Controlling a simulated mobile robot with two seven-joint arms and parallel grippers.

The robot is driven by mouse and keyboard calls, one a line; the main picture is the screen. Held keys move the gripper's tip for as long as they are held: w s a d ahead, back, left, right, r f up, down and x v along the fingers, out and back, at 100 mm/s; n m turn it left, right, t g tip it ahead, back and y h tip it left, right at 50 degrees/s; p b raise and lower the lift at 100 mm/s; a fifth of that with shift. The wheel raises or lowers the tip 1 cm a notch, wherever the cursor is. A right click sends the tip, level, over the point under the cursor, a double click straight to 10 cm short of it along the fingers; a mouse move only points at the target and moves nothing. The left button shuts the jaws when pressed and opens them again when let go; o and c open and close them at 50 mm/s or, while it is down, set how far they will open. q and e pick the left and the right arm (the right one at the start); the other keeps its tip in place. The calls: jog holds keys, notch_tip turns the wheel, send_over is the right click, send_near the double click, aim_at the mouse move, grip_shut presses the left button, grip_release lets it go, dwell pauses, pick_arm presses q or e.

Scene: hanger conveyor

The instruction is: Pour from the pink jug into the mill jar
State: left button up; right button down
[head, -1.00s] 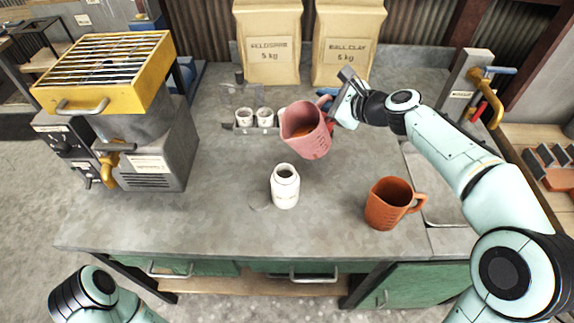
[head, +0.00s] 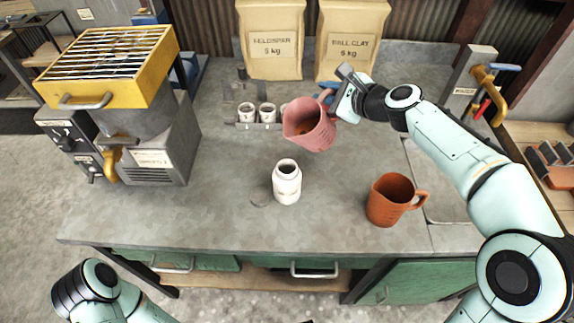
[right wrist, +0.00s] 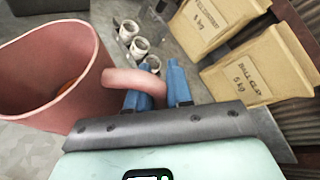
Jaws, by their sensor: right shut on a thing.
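The pink jug (head: 312,128) is held in the air above the bench, tilted with its spout to the left. Some orange-brown content shows inside it. My right gripper (head: 330,97) is shut on the jug's handle; in the right wrist view the blue fingers (right wrist: 158,90) are at the handle of the pink jug (right wrist: 62,100). The mill jar (head: 287,185), white with an open mouth, stands upright on the bench, below and slightly left of the jug. No stream shows between them. Of my left arm only a link shows at the lower left; its gripper is out of view.
An orange jug (head: 391,200) stands right of the jar. Small white cups (head: 257,114) in a rack stand behind. Two paper sacks (head: 270,40) stand at the back. A grey machine with a yellow grate (head: 105,60) is at the left. The front left bench is clear.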

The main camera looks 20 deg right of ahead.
jog(key=shift+a+r, duration=0.1)
jog(key=shift+r, duration=0.1)
jog(key=shift+a+r+n+t+h, duration=0.1)
jog(key=shift+r+n+t+h, duration=0.1)
jog(key=shift+n+t+h, duration=0.15)
jog(key=shift+s, duration=0.1)
jog(key=shift+a+r+n, duration=0.1)
jog(key=shift+r+n, duration=0.1)
jog(key=shift+n, duration=0.15)
jog(key=shift+s, duration=0.1)
jog(key=shift+a+r+h, duration=0.1)
jog(key=shift+a+h, duration=0.05)
jog(key=shift+h, duration=0.1)
jog(key=shift+s+a+r+n+t, duration=0.15)
jog(key=shift+a+n+t, duration=0.1)
jog(key=shift+n, duration=0.25)
dwell(0.4)
